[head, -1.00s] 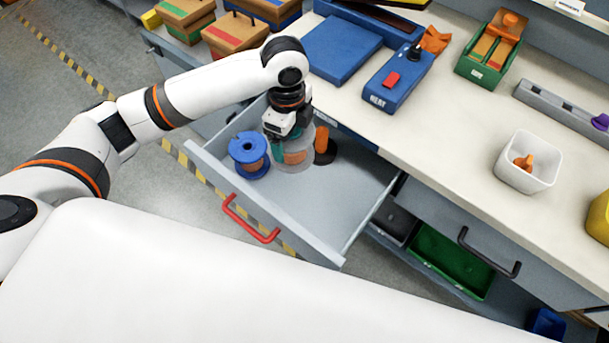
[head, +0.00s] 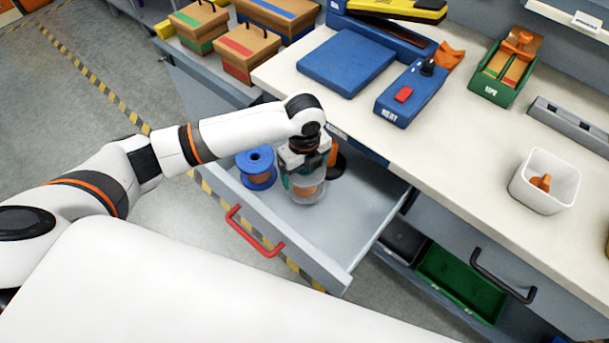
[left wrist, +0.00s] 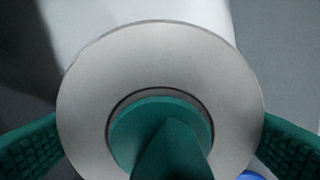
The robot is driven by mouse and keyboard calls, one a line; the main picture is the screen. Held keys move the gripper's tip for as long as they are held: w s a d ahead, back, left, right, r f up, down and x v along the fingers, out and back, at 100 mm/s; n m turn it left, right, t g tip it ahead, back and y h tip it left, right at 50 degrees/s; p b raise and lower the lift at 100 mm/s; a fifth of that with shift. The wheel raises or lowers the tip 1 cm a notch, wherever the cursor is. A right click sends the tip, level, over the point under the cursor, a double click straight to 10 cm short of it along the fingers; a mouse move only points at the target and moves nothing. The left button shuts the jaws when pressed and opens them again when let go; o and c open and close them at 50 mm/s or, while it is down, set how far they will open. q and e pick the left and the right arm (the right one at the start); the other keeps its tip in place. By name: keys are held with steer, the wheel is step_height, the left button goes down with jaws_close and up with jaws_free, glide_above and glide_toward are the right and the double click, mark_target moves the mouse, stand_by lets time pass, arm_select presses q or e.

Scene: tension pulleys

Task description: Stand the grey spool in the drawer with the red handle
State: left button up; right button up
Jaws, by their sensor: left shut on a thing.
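The grey spool (head: 308,197) is upright inside the open drawer (head: 350,225) with the red handle (head: 254,231). My left gripper (head: 303,180) points down and is shut on it from above. In the left wrist view the spool's round grey flange (left wrist: 85,95) fills the middle, with my teal fingers at both sides. I cannot tell whether the spool's base touches the drawer floor. My right gripper is not in view.
A blue spool (head: 257,168) stands in the drawer just left of the grey one. A dark spool with orange winding (head: 336,160) is behind, partly hidden by my gripper. The drawer's right part is clear. The worktop edge (head: 420,170) is close behind.

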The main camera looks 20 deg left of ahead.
arm_select(q)
steer(key=shift+f, duration=1.4)
steer(key=shift+f, duration=0.15)
steer(key=o, duration=1.3)
step_height(320, 180, up, 12)
steer(key=shift+r, duration=0.15)
